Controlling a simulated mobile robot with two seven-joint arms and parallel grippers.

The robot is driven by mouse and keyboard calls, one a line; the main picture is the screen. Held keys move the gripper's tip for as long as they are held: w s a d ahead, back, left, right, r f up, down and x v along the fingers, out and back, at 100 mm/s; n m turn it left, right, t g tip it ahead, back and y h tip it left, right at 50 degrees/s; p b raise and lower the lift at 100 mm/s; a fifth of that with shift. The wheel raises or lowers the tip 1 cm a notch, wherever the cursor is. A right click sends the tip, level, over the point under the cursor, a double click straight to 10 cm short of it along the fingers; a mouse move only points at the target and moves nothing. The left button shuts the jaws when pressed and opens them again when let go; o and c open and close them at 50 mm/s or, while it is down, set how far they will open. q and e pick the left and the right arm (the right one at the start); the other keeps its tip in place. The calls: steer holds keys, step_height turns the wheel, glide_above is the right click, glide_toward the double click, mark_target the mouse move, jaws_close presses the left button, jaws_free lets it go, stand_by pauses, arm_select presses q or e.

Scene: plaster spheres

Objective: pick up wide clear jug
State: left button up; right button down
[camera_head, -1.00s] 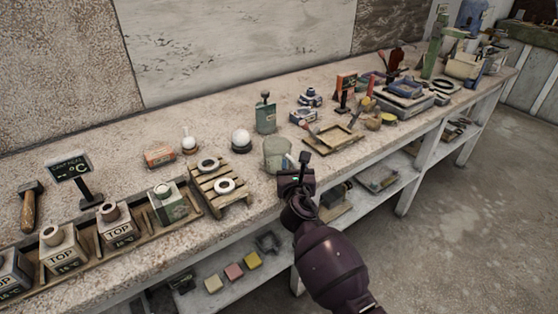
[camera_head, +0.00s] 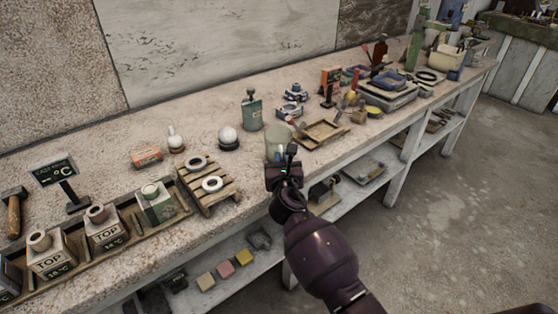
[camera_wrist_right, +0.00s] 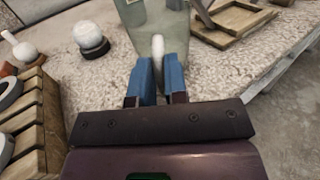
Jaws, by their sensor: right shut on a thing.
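The wide clear jug (camera_head: 275,141) stands at the front edge of the bench, partly hidden by my right gripper (camera_head: 285,157) in the head view. In the right wrist view the jug (camera_wrist_right: 178,32) is greenish and see-through at the top centre. My right gripper's blue fingers (camera_wrist_right: 160,76) are closed around a pale upright part that looks like the jug's handle. The jug appears upright. I cannot tell whether its base touches the bench. My left gripper is not in view.
A wooden pallet with white rings (camera_head: 222,202) is left of the jug. A wooden frame (camera_head: 331,131) is to its right, and a green bottle (camera_head: 251,114) and a white ball (camera_head: 228,135) stand behind. A lower shelf holds coloured blocks (camera_head: 225,268).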

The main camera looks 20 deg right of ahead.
step_height(320, 180, up, 19)
steer(key=p, duration=0.6)
steer(key=shift+p, duration=0.3)
steer(key=shift+r, duration=0.1)
